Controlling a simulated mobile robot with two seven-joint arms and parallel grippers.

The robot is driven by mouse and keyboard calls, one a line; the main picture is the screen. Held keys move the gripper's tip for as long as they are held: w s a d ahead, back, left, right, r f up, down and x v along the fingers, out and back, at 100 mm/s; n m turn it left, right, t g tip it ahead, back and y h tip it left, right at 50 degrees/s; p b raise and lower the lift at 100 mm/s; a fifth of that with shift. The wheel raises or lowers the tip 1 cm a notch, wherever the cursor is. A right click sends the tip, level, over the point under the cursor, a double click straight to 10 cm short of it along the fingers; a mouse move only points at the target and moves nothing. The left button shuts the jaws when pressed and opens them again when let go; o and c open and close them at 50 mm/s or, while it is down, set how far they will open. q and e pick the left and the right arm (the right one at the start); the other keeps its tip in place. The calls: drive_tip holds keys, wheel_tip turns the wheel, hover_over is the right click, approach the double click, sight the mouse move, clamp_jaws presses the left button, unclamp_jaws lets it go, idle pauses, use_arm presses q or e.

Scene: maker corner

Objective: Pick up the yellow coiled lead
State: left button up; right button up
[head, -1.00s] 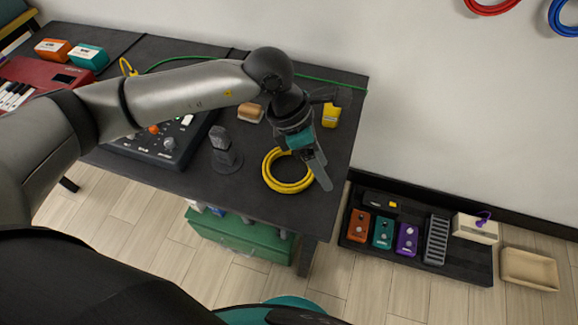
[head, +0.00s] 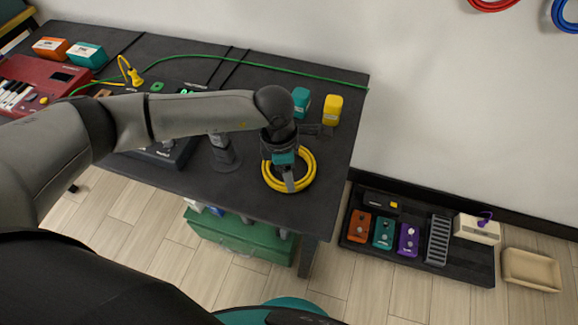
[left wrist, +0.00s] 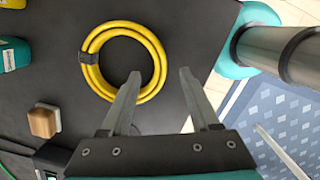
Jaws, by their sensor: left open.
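The yellow coiled lead (head: 308,179) lies flat on the dark table near its right end, with a dark band around one side. It also shows in the left wrist view (left wrist: 96,76), ahead of my fingers. My left gripper (head: 288,186) is over the coil in the head view and hides part of it. In the left wrist view its two fingers (left wrist: 160,76) are apart, with nothing between them. One fingertip is near the coil's edge; I cannot tell the height gap. My right gripper is not in view.
A yellow box (head: 332,110) and a teal box (head: 301,101) stand behind the coil. A dark microphone-like object (head: 222,152) stands to its left. A wooden-topped block (left wrist: 43,121) is nearby. A pedal board (head: 462,264) lies on the floor right of the table (head: 225,190).

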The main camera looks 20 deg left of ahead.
use_arm(q)
wheel_tip(320, 180, down, 5)
drive_tip(key=shift+d+r+b, duration=0.1)
drive_tip(key=shift+d+b, duration=0.05)
drive_tip(key=shift+b, duration=0.25)
clamp_jaws()
idle(0.5)
